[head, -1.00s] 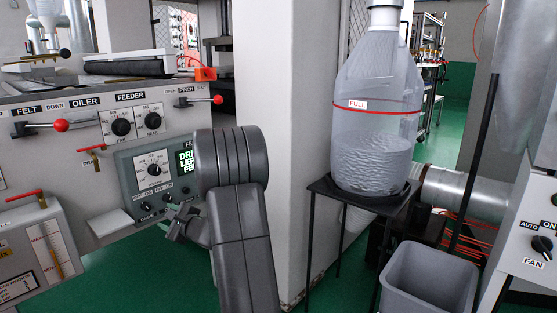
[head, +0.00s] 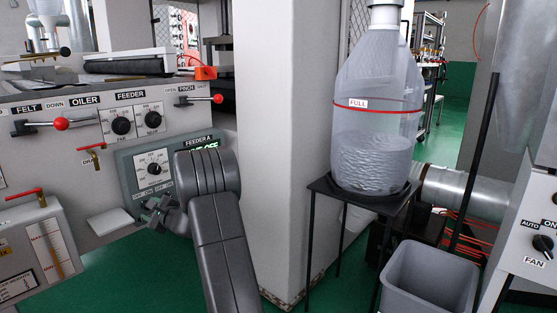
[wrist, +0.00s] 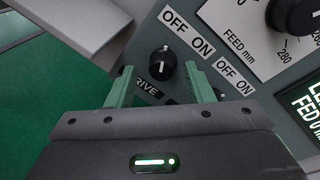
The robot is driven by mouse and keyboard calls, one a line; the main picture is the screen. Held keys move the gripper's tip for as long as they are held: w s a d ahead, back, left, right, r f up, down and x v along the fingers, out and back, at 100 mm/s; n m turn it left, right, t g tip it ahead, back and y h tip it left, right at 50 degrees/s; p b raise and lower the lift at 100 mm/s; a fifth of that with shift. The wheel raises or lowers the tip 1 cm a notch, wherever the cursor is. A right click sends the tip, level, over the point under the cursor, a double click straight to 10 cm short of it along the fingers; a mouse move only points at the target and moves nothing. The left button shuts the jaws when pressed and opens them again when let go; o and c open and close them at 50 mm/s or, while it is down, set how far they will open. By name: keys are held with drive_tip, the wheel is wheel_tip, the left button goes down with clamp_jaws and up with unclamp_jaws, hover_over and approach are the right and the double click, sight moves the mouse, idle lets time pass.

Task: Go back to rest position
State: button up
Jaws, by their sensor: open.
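My gripper (head: 158,207) is in front of the lower left of the feeder control panel (head: 128,166), and my arm covers part of that panel. In the wrist view my gripper (wrist: 157,86) is open, with its two green fingers apart. A black rotary switch (wrist: 163,63) with OFF and ON labels shows just beyond the fingertips, between them in the picture. The fingers do not appear to touch it. Nothing is held.
The machine front carries red-knobbed levers (head: 61,124) and a feed dial (head: 154,169). To the right stand a white pillar (head: 275,130), a clear bottle (head: 375,120) on a black stand (head: 360,204) and a grey bin (head: 428,275). Green floor shows below.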

drive_tip(key=s+d+m+y+p, duration=0.1)
drive_tip(key=s+d+m+p, duration=0.2)
drive_tip(key=m+p, duration=0.7)
drive_tip(key=shift+s+d+m+y+p, duration=0.3)
drive_tip(key=shift+d+p, duration=0.85)
drive_tip(key=shift+p, duration=3.05)
drive_tip(key=shift+w, duration=0.25)
